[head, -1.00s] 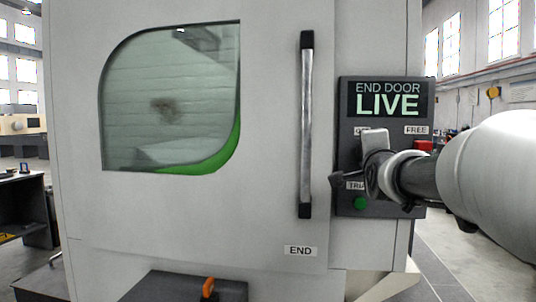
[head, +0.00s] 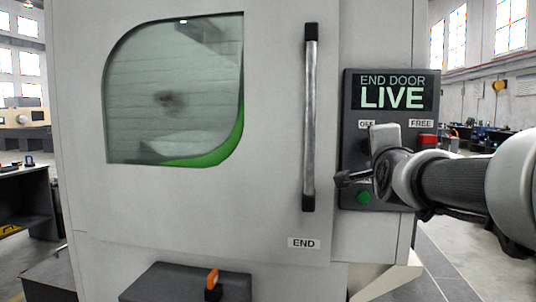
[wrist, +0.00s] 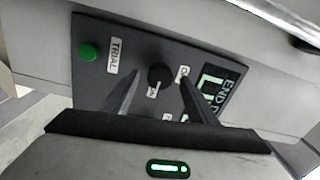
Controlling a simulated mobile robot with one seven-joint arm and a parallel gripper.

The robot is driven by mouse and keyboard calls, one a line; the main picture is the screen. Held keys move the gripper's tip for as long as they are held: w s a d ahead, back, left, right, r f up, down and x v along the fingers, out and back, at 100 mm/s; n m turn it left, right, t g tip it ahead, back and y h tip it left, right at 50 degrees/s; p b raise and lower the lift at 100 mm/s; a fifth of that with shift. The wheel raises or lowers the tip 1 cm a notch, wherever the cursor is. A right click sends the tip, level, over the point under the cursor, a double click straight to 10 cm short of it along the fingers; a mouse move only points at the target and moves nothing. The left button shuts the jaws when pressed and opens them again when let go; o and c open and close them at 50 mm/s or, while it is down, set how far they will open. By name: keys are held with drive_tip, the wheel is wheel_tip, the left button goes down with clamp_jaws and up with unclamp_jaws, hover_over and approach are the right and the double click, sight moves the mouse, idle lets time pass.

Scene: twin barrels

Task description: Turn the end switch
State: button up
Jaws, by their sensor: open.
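The end switch is a round black knob (wrist: 160,74) on the dark control panel (wrist: 100,38) in the wrist view. My arm hides it in the head view. My gripper (wrist: 158,84) is open, its two fingers on either side of the knob in the picture; I cannot tell whether they touch it. In the head view my gripper (head: 362,160) is in front of the panel (head: 351,105). The panel's display (head: 393,92) reads "END DOOR LIVE".
A green button (head: 364,198) is low on the panel, beside a TRIAL label in the wrist view. A red part (head: 428,140) is at the panel's right edge. The door's vertical handle (head: 309,120) stands out just left of my gripper. An orange-handled item (head: 212,280) sits below.

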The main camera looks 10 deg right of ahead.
drive_tip(key=p+v, duration=0.1)
drive_tip(key=v, duration=1.2)
drive_tip(key=shift+f, duration=0.15)
drive_tip(key=s+a+f+n+g+y, duration=0.2)
drive_tip(key=a+f+n+g, duration=0.1)
drive_tip(key=a+f+n, duration=0.3)
drive_tip(key=s+a+f+n+g+y, duration=0.25)
drive_tip(key=f+n, duration=0.25)
drive_tip(key=f, duration=0.4)
drive_tip(key=s+a+f+n+g, duration=0.4)
drive_tip(key=s+f+n+g, duration=0.3)
drive_tip(key=s+f+n, duration=0.35)
wheel_tip(320, 180, up, 24)
drive_tip(key=m+p, duration=0.2)
drive_tip(key=p, duration=2.2)
drive_tip(key=shift+s+t, duration=0.25)
drive_tip(key=shift+t, duration=0.1)
drive_tip(key=shift+d+f+y, duration=0.15)
drive_tip(key=shift+y, duration=0.1)
